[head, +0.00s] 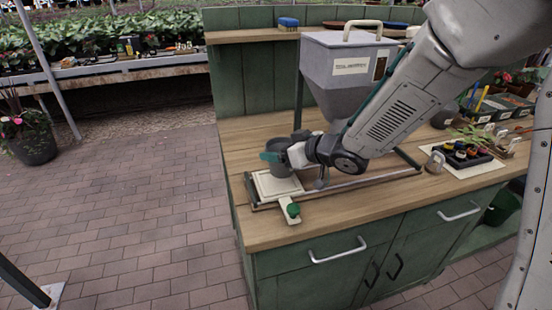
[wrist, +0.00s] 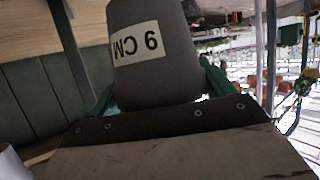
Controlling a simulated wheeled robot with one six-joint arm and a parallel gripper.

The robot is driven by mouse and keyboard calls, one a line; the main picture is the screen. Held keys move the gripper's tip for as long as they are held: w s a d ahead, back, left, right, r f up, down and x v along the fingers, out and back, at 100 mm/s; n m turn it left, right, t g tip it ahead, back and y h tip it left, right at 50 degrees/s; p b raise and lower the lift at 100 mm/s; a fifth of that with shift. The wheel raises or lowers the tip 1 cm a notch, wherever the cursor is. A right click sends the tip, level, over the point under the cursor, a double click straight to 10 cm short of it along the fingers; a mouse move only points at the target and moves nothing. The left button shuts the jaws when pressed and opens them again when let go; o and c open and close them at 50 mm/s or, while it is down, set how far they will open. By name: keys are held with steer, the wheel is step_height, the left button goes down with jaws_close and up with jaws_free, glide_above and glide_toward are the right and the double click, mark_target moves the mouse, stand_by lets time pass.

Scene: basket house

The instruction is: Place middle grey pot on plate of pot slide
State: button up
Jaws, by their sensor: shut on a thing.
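My gripper (head: 272,157) has teal fingers and is shut on a grey pot (head: 279,162). In the wrist view the same pot (wrist: 152,75) carries a white "9 CM" label, upside down in the picture, with a teal finger on each side. In the head view the pot is over the back part of the cream plate (head: 264,190) of the pot slide. I cannot tell whether the pot's base touches the plate. The slide's rail (head: 345,187) runs right along the bench, and a green knob (head: 293,210) sits at the plate's front.
A grey hopper (head: 343,72) stands behind my arm on the wooden bench (head: 228,133). A black tray of small coloured items (head: 462,153) and a small metal padlock-shaped object (head: 435,162) are at the right. The bench's left edge is close to the plate.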

steer(key=shift+w+a+f, duration=0.1)
steer(key=shift+w+a, duration=0.25)
steer(key=shift+a, duration=0.4)
steer(key=shift+f, duration=1.7)
